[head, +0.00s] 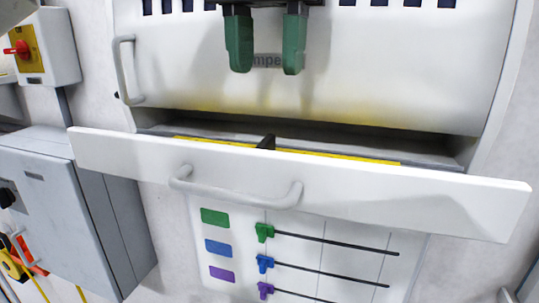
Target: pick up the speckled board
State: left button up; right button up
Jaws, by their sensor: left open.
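I cannot make out a speckled board in the head view. My left gripper (267,71) hangs at the top centre with its two green fingers apart and nothing between them. It appears in front of the white cabinet's upper panel, above the pulled-out drawer (400,190). Most of the drawer's inside is hidden by its front. A thin yellow strip (340,156) and a small black piece (266,142) show just behind that front. My right gripper is not in view.
The drawer front has a grey handle (235,198) and juts out below the cabinet's upper panel (400,70). Another handle (125,70) is at the panel's left. Coloured sliders (264,232) sit below. A grey box (45,205) stands at the left, under a red switch (18,48).

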aim_at(259, 146)
pick_arm(q)
jog(key=shift+s+a+f+b, duration=0.15)
jog(key=shift+f+b, duration=0.1)
jog(key=shift+f, duration=0.35)
jog(key=shift+s+a+f+b, duration=0.1)
jog(key=shift+f+b, duration=0.1)
jog(key=shift+f, duration=0.35)
jog(key=shift+s+a+f+p, duration=0.35)
jog(key=shift+a+f+p, duration=0.05)
jog(key=shift+f, duration=0.4)
jog(key=shift+w+d+f, duration=0.15)
jog(key=shift+f, duration=0.15)
jog(key=f+p, duration=0.1)
jog(key=f, duration=0.1)
jog(key=w+f+p, duration=0.1)
jog(key=f, duration=0.1)
jog(key=shift+d+f, duration=0.1)
jog(key=shift+f, duration=0.1)
jog(key=shift+s+f, duration=0.1)
jog(key=shift+f, duration=0.05)
jog(key=shift+s, duration=0.1)
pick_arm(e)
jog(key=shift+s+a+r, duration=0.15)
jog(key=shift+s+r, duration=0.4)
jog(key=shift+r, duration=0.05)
pick_arm(q)
jog(key=c, duration=0.7)
grip_shut()
